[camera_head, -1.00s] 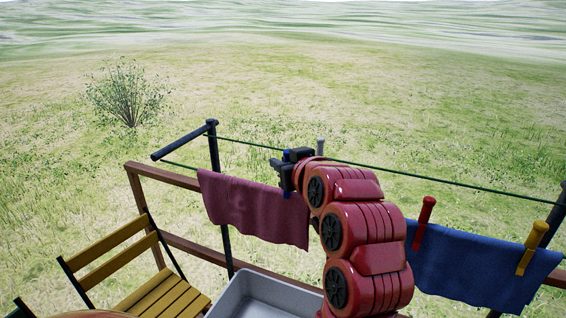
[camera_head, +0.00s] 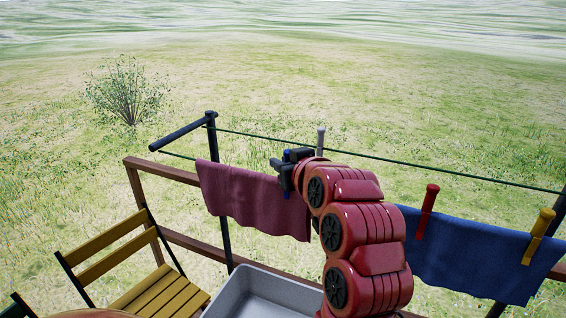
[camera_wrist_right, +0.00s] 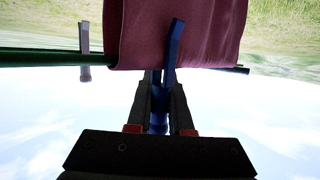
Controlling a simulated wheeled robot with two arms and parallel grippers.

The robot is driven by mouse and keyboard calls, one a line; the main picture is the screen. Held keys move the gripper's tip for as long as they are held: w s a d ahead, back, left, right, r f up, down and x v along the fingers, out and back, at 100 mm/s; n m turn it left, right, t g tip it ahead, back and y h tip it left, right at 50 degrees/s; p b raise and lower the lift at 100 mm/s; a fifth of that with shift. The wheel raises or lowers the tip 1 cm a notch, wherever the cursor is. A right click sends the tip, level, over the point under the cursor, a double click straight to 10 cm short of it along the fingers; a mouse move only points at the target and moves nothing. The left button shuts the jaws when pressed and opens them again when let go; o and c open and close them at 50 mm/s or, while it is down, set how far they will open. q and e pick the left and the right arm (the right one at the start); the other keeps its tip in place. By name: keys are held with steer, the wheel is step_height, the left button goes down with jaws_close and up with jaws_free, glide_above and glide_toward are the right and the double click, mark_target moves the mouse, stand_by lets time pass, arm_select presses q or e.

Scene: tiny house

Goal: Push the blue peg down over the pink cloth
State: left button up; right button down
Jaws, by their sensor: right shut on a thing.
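The pink cloth (camera_head: 240,198) hangs over the green line at the left. My right gripper (camera_head: 285,172) is at the cloth's upper right part, shut on the blue peg (camera_head: 287,155). In the right wrist view, which looks upside down, the gripper (camera_wrist_right: 160,88) holds the blue peg (camera_wrist_right: 173,45) at its head end. One prong of the peg lies across the face of the pink cloth (camera_wrist_right: 215,35). The other prong is hidden, so I cannot tell how far the peg straddles the cloth. My left gripper is not in view.
A grey peg (camera_head: 320,142) is on the line (camera_head: 420,168) just right of my gripper. Farther right hangs a blue cloth (camera_head: 465,255) with a red peg (camera_head: 427,210) and a yellow peg (camera_head: 538,235). A grey tub (camera_head: 262,285), wooden chair (camera_head: 160,298) and railing (camera_head: 190,245) are below.

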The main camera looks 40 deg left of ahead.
steer(key=shift+f+b, duration=0.45)
steer(key=shift+f, duration=0.15)
steer(key=c, duration=0.7)
jaws_free()
steer(key=shift+c, duration=0.2)
